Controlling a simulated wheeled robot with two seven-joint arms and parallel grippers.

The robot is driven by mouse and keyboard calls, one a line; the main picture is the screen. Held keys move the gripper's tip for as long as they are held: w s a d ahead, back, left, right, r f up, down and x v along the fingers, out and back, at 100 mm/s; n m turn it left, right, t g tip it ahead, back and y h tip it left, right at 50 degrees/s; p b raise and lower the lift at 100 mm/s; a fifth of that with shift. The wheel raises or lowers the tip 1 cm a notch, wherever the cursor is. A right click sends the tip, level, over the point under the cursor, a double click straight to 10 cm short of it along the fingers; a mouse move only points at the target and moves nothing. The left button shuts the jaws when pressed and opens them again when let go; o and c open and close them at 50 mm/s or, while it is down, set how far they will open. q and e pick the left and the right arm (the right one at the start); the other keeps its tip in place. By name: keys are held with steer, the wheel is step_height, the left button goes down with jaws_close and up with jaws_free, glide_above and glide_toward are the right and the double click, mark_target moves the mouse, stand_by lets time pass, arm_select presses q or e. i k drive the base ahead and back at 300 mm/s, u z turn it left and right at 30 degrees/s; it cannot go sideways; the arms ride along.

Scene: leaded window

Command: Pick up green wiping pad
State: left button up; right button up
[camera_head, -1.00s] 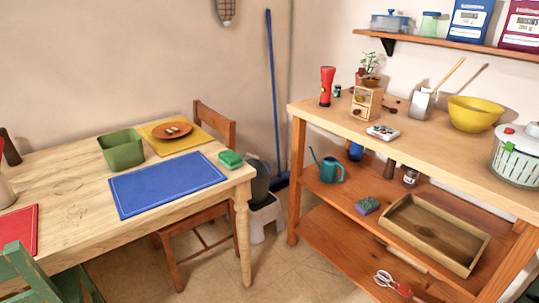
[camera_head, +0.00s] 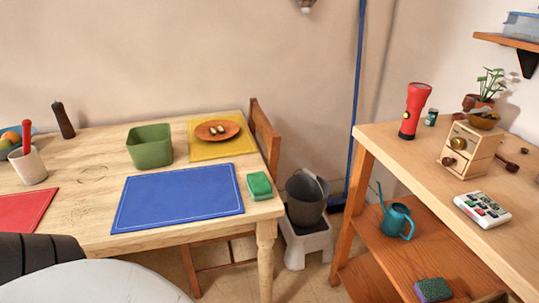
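The green wiping pad (camera_head: 259,186) lies flat on the wooden table (camera_head: 92,205), near its right edge. It is a small green block with a lighter top, just right of the blue placemat (camera_head: 178,197) and apart from it. Nothing covers it. Neither of my grippers is in view. A dark ribbed part and a white rounded part at the lower left look like parts of my own body.
A green bin (camera_head: 150,147), a yellow mat (camera_head: 222,148) with a brown plate (camera_head: 217,130), and a white cup (camera_head: 28,166) stand on the table. A chair (camera_head: 264,135) is behind its right end. A grey bucket (camera_head: 306,197) and a wooden shelf unit (camera_head: 418,158) stand to the right.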

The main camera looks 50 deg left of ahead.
mark_target(261, 188)
steer(key=u, duration=0.7)
steer(key=i, duration=0.9)
steer(key=u, duration=0.85)
